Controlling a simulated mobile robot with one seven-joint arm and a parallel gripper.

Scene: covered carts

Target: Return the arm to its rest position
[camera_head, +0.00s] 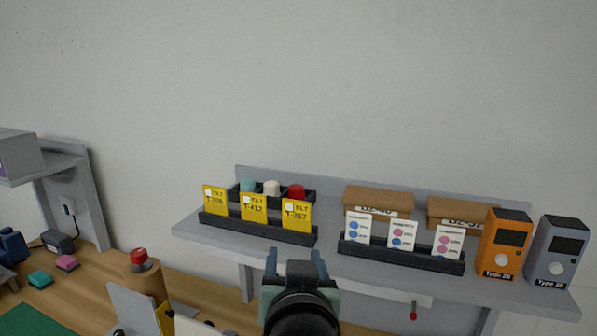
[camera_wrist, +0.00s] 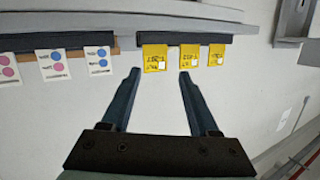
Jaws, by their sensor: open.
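My gripper (camera_head: 296,262) is in front of the grey wall shelf (camera_head: 378,268) in the head view, fingers pointing towards it. In the wrist view my gripper (camera_wrist: 160,78) has its two fingers spread wide with nothing between them. Beyond the fingertips, the yellow cards (camera_wrist: 155,58) show upside down with the white cards to their left. The gripper touches no card that I can see. My rest position is not marked in either view.
The shelf carries yellow cards (camera_head: 254,207), white dotted cards (camera_head: 403,235), cardboard boxes (camera_head: 379,200), an orange device (camera_head: 504,244) and a grey device (camera_head: 557,252). Below left, a wooden worktop (camera_head: 95,299) holds a brown cylinder with a red top (camera_head: 146,279). The wall above is bare.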

